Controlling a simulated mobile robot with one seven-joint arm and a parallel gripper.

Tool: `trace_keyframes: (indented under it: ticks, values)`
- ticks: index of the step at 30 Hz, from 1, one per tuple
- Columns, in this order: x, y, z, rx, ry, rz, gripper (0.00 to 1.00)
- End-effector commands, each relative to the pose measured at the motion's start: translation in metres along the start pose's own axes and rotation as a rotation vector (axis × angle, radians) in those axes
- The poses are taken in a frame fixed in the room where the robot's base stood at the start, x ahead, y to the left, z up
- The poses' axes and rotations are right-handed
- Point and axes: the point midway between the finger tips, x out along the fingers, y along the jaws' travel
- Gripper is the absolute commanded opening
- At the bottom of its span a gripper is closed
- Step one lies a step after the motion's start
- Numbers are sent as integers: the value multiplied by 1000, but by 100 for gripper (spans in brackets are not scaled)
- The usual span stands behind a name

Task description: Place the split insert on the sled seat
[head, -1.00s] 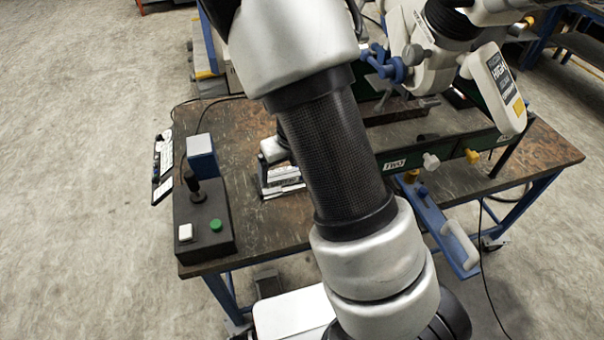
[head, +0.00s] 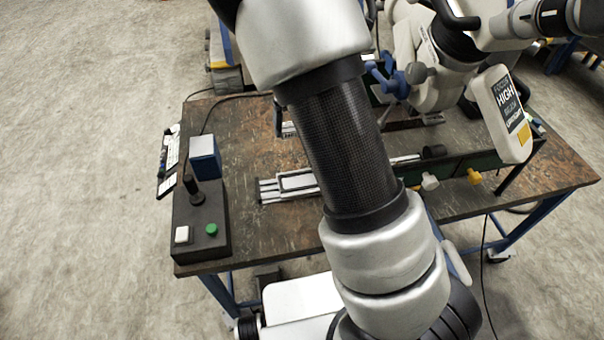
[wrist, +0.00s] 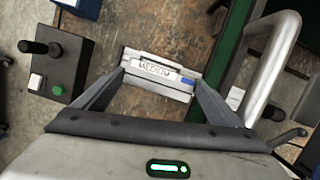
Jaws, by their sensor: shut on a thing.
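The split insert (wrist: 160,72) is a flat silver piece with a printed white label and a blue patch. In the wrist view it lies between the two fingertips of my gripper (wrist: 158,80), which is shut on it. In the head view a small part of the insert (head: 289,129) shows beside my forearm, which hides most of my gripper. The sled (head: 266,191) is a silver rail assembly with a rectangular frame on the table, nearer the front edge than the insert. My forearm covers its middle. I cannot clearly make out the seat in the wrist view.
A black control box (head: 200,235) with a joystick and green button stands at the table's left. The microscope (head: 432,70) and its hanging label plate (head: 502,112) are at the right. A green-sided base (head: 485,160) lies below them. Worn tabletop (head: 240,125) is clear at left.

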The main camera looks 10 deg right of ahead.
Motion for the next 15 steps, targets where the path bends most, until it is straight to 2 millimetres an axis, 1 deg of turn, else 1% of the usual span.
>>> trace_keyframes:
  ticks: [1,11,15]
  values:
    - [12,-2,-3,4,1,-2,40]
    - [89,-2,-25,4,0,-1,40]
    - [124,-1,-34,3,-1,-1,40]
